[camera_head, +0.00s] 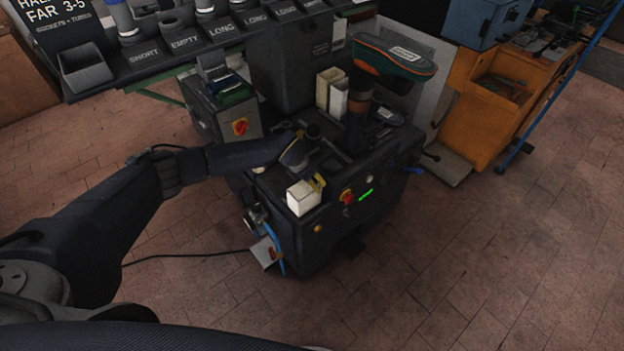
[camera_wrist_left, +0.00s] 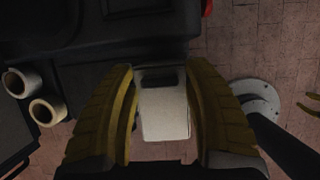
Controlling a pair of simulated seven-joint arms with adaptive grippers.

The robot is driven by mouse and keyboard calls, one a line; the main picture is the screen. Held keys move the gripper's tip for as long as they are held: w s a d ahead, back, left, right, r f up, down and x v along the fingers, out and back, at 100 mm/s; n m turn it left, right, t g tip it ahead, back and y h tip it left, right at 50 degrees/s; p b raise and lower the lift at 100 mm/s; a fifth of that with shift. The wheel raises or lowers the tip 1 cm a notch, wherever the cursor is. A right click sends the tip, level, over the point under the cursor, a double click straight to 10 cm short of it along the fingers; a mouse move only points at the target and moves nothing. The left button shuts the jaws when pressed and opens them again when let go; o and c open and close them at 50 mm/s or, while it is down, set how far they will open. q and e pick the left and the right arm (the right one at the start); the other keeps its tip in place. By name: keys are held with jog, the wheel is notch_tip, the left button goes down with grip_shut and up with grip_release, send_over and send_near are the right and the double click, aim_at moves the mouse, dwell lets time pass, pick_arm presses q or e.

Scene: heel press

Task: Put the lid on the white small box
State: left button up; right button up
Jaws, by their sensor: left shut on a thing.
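My left gripper (camera_head: 306,178) reaches in from the left over the front left corner of the dark press machine (camera_head: 345,215). Its yellow fingers (camera_wrist_left: 163,120) are shut on a white box-shaped piece (camera_head: 303,198), one finger on each side. In the left wrist view this white piece (camera_wrist_left: 164,112) shows a pale, smooth face with a dark patch at its far end. I cannot tell whether it is the small box, its lid or both together. The fingers hide its sides.
Upright white containers (camera_head: 338,98) stand at the back of the machine, beside a shoe sole (camera_head: 394,58) on a post. A red knob (camera_head: 347,196) sits on the front. A tray shelf (camera_head: 190,42) lies behind left. Brick floor (camera_head: 480,260) is clear at right.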

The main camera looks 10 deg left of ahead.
pick_arm(q)
jog(key=shift+f, duration=0.1)
dwell(0.7)
jog(key=o, duration=1.4)
jog(key=shift+r, duration=3.55)
